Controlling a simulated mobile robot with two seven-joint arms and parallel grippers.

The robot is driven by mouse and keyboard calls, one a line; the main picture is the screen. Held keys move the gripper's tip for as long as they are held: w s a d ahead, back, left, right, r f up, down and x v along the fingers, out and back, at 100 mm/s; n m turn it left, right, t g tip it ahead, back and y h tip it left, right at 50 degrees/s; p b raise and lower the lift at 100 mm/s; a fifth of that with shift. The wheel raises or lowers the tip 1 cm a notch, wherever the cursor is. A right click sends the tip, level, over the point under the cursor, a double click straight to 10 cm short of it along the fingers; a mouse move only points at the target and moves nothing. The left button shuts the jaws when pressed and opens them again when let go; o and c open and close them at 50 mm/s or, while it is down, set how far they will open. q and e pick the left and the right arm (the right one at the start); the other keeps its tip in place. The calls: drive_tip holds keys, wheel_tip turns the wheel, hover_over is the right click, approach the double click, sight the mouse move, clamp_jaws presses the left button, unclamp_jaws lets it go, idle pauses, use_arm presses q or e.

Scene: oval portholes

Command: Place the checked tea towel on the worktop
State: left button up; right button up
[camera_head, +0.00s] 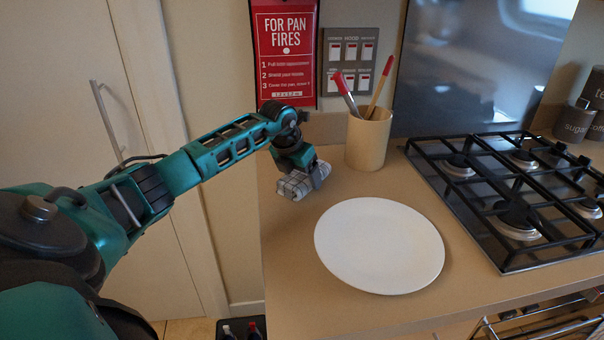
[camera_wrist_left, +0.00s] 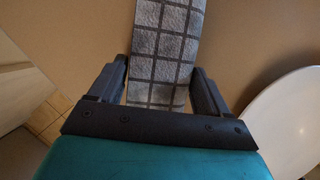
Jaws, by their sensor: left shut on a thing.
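The checked tea towel (camera_head: 297,187), grey with dark lines, is a folded bundle at the back left of the worktop (camera_head: 290,235). It also shows in the left wrist view (camera_wrist_left: 165,45) between the two fingers. My left gripper (camera_head: 305,178) is shut on the towel from above. The towel is on or just over the worktop; I cannot tell whether it touches. In the left wrist view the gripper (camera_wrist_left: 163,92) hides the towel's near end. My right gripper is not in view.
A white oval plate (camera_head: 380,246) lies just right of and in front of the towel. A utensil pot (camera_head: 368,140) stands behind it. A gas hob (camera_head: 515,195) fills the right. A red fire-blanket pack (camera_head: 286,60) hangs on the wall. The worktop's left edge is close to the towel.

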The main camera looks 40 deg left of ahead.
use_arm(q)
drive_tip(key=o, duration=0.9)
drive_tip(key=v, duration=1.2)
drive_tip(key=shift+r+b, duration=0.2)
drive_tip(key=shift+b, duration=0.15)
drive_tip(key=shift+f, duration=0.1)
